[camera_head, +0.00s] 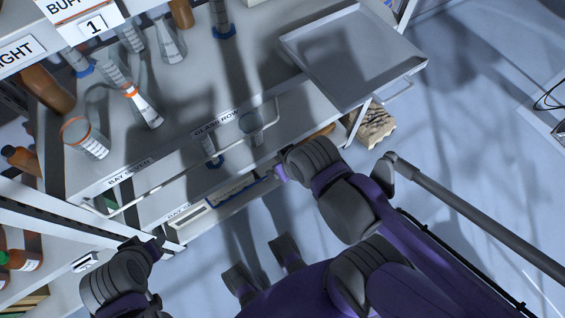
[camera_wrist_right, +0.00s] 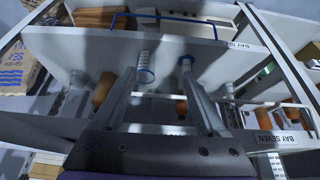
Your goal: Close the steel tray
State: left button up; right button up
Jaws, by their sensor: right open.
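The steel tray (camera_head: 350,60) is a shallow, rimmed grey tray at the upper right of the head view. It juts out beyond the shelf front, with a thin bar handle (camera_head: 397,92) on its outer right side. My right gripper (camera_head: 280,172) is below and left of the tray, apart from it and mostly hidden by its wrist. In the right wrist view its two fingers (camera_wrist_right: 160,66) are spread and empty, before a shelf. I cannot identify the tray there. My left gripper (camera_head: 152,246) is at the lower left, far from the tray; its jaw opening is unclear.
A shelf (camera_head: 225,75) with glassware and a thin front rail (camera_head: 195,165) lies left of the tray. A graduated beaker (camera_head: 85,140) stands near its edge. A patterned sack (camera_head: 375,125) sits below the tray. The floor (camera_head: 470,130) to the right is clear.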

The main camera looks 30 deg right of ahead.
aim_at(352, 55)
jog(key=z, duration=2.1)
jog(key=i+j+z, duration=0.25)
jog(key=k+l, duration=0.05)
